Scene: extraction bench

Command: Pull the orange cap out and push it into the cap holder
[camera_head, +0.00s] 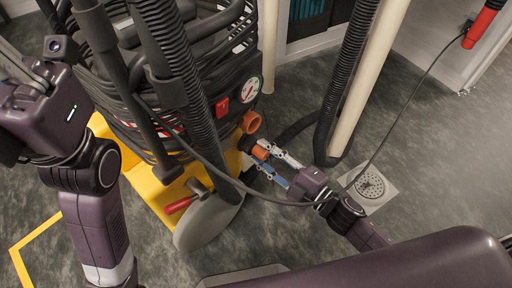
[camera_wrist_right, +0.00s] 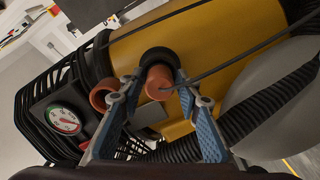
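The orange cap (camera_head: 260,152) sits in a black round fitting on the side of the yellow machine. It also shows in the right wrist view (camera_wrist_right: 158,83). An orange ring-shaped holder (camera_head: 252,122), open at its end, stands just beside it; it also shows in the wrist view (camera_wrist_right: 103,96). My right gripper (camera_head: 264,156) is open, with one finger on each side of the cap; in the wrist view (camera_wrist_right: 156,80) a gap shows between the left finger and the cap. My left gripper (camera_head: 22,88) is at the far left edge, away from the machine; its fingers are unclear.
The yellow machine (camera_head: 158,192) carries coiled black hoses, a gauge (camera_head: 251,89) and a red switch (camera_head: 222,106). A dark cable (camera_head: 395,125) passes close to my right gripper. A pale pole (camera_head: 362,85) and a floor drain (camera_head: 369,183) lie to the right.

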